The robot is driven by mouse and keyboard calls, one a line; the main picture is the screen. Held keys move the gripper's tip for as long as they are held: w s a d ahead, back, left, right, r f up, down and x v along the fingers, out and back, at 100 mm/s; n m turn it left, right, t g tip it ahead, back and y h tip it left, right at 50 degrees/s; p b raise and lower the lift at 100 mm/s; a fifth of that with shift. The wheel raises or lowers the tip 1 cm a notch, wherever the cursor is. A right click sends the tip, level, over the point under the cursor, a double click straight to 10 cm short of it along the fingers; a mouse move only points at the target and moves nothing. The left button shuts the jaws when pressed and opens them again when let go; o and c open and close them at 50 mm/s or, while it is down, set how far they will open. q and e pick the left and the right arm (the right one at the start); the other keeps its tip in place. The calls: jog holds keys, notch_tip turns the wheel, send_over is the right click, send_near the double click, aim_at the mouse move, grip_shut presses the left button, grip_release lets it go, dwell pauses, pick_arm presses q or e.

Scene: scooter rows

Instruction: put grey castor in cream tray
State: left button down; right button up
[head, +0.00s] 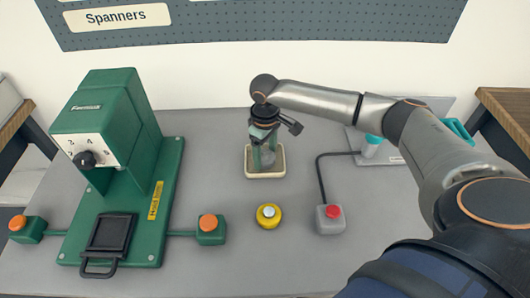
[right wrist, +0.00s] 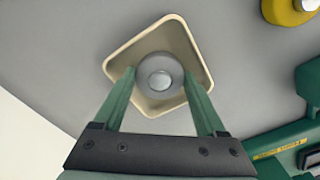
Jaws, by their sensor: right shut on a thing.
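The cream tray (head: 265,174) is a small square tray on the grey bench, near the middle of the head view. It also shows in the right wrist view (right wrist: 185,35). My right gripper (head: 264,156) points down over the tray. Its green fingers are shut on the grey castor (right wrist: 159,75), a round grey piece with a lighter centre. In the head view the castor (head: 268,159) is partly hidden by the fingers and appears within the tray's outline. I cannot tell whether it touches the tray floor. My left gripper is not in view.
A green press (head: 110,130) with a black dial stands on the left, with orange buttons (head: 208,222) beside it. A grey box with a red button (head: 331,217) and cable is to the right.

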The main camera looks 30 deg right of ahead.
aim_at(265, 156)
jog(key=shift+f, duration=0.1)
jog(key=o, duration=1.6)
notch_tip(265, 156, up, 12)
jog(key=shift+r+p, duration=0.15)
jog(key=shift+p, duration=0.25)
